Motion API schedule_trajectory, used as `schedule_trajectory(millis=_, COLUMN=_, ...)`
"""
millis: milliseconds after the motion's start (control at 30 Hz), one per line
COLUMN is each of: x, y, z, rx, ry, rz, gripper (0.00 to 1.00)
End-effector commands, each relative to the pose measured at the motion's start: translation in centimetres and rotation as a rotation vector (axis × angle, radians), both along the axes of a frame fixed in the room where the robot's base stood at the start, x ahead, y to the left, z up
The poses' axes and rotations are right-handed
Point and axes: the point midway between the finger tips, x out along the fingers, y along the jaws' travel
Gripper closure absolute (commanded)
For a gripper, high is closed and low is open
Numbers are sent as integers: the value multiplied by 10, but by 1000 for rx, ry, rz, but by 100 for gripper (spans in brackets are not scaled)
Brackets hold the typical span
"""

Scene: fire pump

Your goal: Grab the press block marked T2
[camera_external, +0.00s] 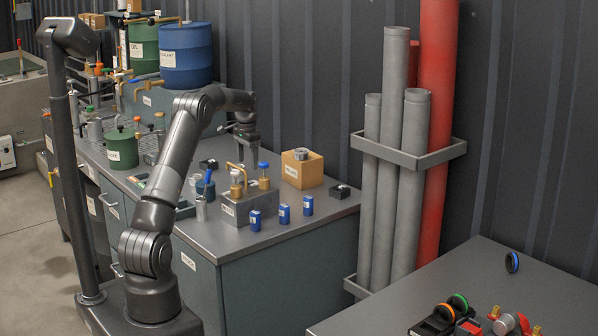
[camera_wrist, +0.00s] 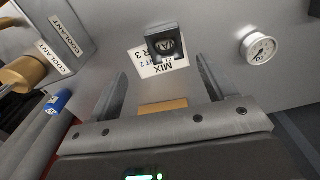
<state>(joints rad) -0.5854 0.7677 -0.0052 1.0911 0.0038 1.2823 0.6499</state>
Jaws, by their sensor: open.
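My gripper (camera_wrist: 161,66) is open, its two fingers spread apart and pointing down over the bench. In the outside view my gripper (camera_external: 246,143) hangs above the back part of the bench, behind the grey block with brass fittings. In the wrist view a small dark block (camera_wrist: 166,42) with a pale mark on top lies just beyond the fingertips, roughly between them. The mark is too small to read surely as T2.
A white printed card (camera_wrist: 150,66) lies by the dark block, with a round gauge (camera_wrist: 260,48) to the right. The grey fitting block (camera_external: 240,207), a tan box (camera_external: 302,172) and blue cans (camera_external: 284,214) stand on the bench. Grey pipes (camera_external: 396,150) rise beyond its right end.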

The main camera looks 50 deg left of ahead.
Motion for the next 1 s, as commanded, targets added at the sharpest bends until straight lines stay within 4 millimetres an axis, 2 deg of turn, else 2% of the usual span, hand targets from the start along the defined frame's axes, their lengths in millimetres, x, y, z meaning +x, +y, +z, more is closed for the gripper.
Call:
schedule_trajectory(millis=200, x=0, y=0, z=-35, rx=-1, ry=2, rz=0, gripper=24)
schedule_trajectory(millis=467, x=2, y=1, z=-52, rx=-1, ry=1, rz=0, gripper=24)
schedule_trajectory(millis=767, x=8, y=7, z=-92, rx=-1, ry=2, rz=0, gripper=24)
schedule_trajectory(millis=1000, x=8, y=7, z=-97, rx=0, ry=0, rz=0, gripper=24)
